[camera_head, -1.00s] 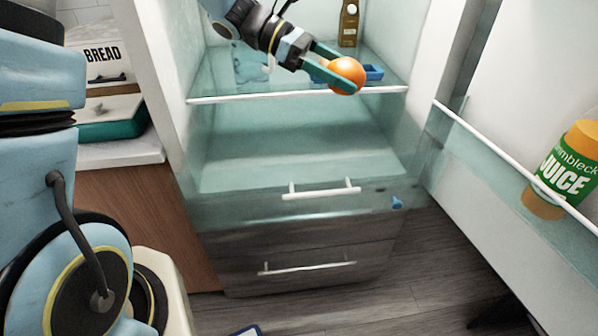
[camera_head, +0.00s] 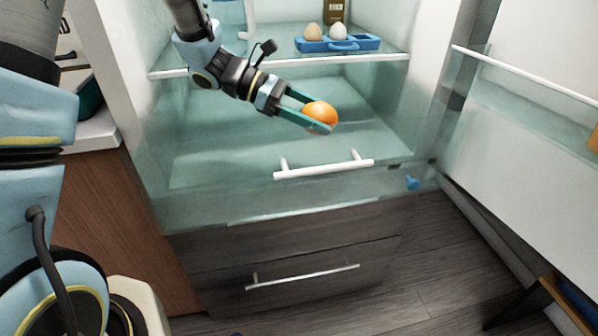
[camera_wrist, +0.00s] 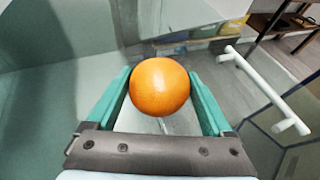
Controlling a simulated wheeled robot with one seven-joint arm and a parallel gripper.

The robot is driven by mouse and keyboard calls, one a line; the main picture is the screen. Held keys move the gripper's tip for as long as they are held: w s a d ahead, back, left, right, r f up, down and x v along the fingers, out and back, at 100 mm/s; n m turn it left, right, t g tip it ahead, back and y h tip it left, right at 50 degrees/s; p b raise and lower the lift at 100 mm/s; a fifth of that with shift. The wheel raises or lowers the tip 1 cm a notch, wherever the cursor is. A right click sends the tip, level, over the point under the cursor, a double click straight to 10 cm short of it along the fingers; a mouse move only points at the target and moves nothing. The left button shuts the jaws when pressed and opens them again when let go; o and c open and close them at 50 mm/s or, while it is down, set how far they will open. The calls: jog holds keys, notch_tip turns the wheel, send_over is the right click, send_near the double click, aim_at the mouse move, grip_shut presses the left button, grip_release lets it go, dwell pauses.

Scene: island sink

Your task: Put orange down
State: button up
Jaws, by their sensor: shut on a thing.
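The orange (camera_head: 320,113) is held between the two green fingers of my gripper (camera_head: 314,114). In the wrist view the orange (camera_wrist: 159,87) sits between the fingertips of my gripper (camera_wrist: 160,90), with a finger on each side. In the head view my gripper and the orange appear below the front edge of the fridge shelf (camera_head: 180,72), in front of the lower part of the open fridge. How far they are above the clear drawer (camera_head: 235,160) cannot be told exactly.
A blue egg tray (camera_head: 312,45) with two eggs and a brown bottle (camera_head: 333,11) stand on the shelf. A white handle (camera_head: 325,168) spans the clear drawer's front. The open fridge door (camera_head: 530,130) with its rack is at the right.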

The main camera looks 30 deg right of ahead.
notch_tip(320, 180, down, 10)
jog(key=shift+p, duration=0.3)
jog(key=shift+f, duration=0.15)
jog(key=o, duration=1.3)
jog(key=shift+b+v, duration=0.45)
jog(key=shift+v, duration=3.4)
